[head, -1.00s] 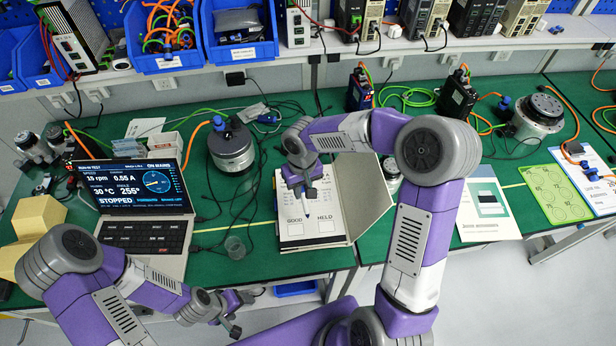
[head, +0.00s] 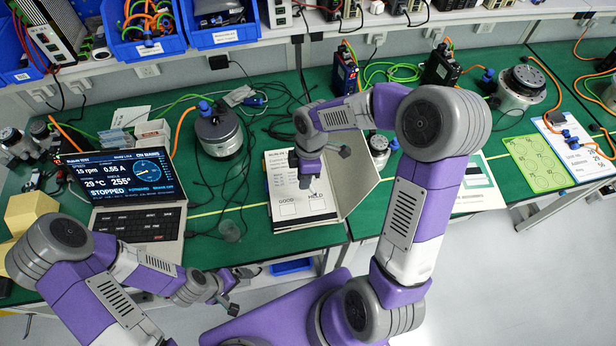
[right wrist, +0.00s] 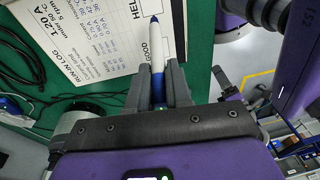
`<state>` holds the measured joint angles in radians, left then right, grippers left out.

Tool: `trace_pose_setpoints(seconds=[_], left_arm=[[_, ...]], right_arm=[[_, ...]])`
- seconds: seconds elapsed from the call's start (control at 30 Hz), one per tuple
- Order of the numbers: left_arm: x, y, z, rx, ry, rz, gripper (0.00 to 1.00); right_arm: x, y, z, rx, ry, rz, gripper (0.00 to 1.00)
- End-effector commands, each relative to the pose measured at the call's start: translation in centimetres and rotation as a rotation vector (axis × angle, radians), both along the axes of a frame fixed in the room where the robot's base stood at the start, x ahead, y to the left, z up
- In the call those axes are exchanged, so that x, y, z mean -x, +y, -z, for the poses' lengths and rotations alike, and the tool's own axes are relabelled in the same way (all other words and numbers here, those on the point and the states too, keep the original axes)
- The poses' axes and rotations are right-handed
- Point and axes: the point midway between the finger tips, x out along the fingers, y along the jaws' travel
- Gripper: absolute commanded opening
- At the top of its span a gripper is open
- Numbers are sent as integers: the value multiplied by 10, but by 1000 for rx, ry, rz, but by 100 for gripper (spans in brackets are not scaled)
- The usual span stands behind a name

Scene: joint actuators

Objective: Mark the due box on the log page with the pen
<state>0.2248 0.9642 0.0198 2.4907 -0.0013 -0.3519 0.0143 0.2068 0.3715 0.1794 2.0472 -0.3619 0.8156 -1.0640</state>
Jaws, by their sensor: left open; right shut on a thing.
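The log page (head: 283,187) lies in an open binder on the green bench, with a GOOD box (head: 289,210) and a HELD box (head: 317,205) near its front edge. I see no mark in either box at this size. My right gripper (head: 308,181) is above the page, shut on the white-and-blue pen (head: 315,191). In the right wrist view the pen (right wrist: 155,45) sits between both fingers (right wrist: 159,82), pointing away from the palm over the page's lower edge. In the head view its tip is near the HELD box; contact is unclear. My left gripper (head: 229,295) is open and empty in front of the bench.
The binder's raised cover (head: 357,175) stands just right of the page. A laptop (head: 125,190) reading STOPPED and 255° is at left. A grey motor (head: 218,132) stands behind, with loose cables near the page. A green card (head: 548,160) lies far right.

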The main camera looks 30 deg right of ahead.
Motion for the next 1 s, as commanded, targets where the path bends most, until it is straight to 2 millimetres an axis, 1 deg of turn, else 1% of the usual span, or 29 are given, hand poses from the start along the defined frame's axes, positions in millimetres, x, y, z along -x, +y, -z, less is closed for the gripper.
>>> trace_pose_setpoints(seconds=[0.1,0.2,0.4,0.53,0.67,0.87,1.0], left_arm=[[0,0,-3,0,0,0,100],[0,0,-5,0,0,0,100],[0,0,-7,0,0,0,100],[0,0,-6,0,0,0,100],[0,0,-1,0,0,0,100],[0,0,15,0,0,0,100],[0,0,28,0,0,0,100]], right_arm=[[5,-2,-3,-18,7,-153,0],[9,-3,-5,-30,14,-270,0],[13,-4,-6,-45,24,-416,0],[14,-5,-5,-48,25,-448,0],[14,-5,1,-49,26,-451,0],[15,-5,18,-49,27,-450,0],[15,-5,34,-48,28,-449,0]])
